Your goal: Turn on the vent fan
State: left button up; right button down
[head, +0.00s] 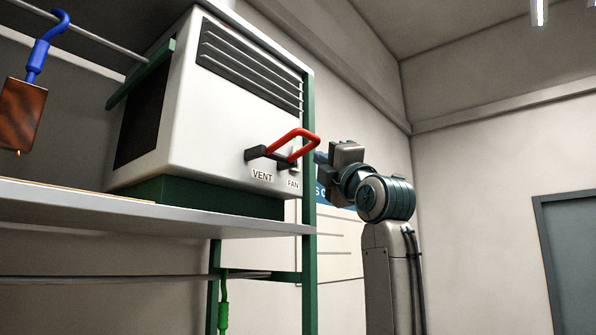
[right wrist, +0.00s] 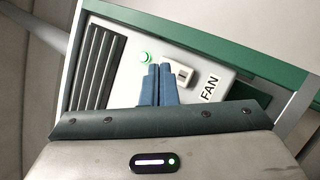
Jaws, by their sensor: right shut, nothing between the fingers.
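The vent unit (head: 215,120) is a white box with dark louvres, standing on a shelf. A red handle (head: 300,142) on a dark mount sticks out above the VENT label. The FAN label (head: 293,184) is right of it. In the right wrist view, a pale rocker-like switch (right wrist: 181,73) sits beside the FAN lettering (right wrist: 209,88), with a green-lit round indicator (right wrist: 146,57) nearby. My right gripper (right wrist: 158,68) is shut and empty, its blue fingertips beside the switch; contact cannot be told. In the head view, my right gripper (head: 320,157) is partly behind the red handle. My left gripper is out of view.
The grey shelf (head: 150,208) and green frame post (head: 309,240) border the unit. A brown block (head: 22,115) hangs from a blue hook (head: 45,45) at the left. A wall poster (head: 340,240) is behind. The space right of my right arm is open.

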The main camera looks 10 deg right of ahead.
jog(key=shift+s+d+r, duration=0.15)
jog(key=shift+s+d, duration=0.6)
jog(key=shift+s, duration=0.25)
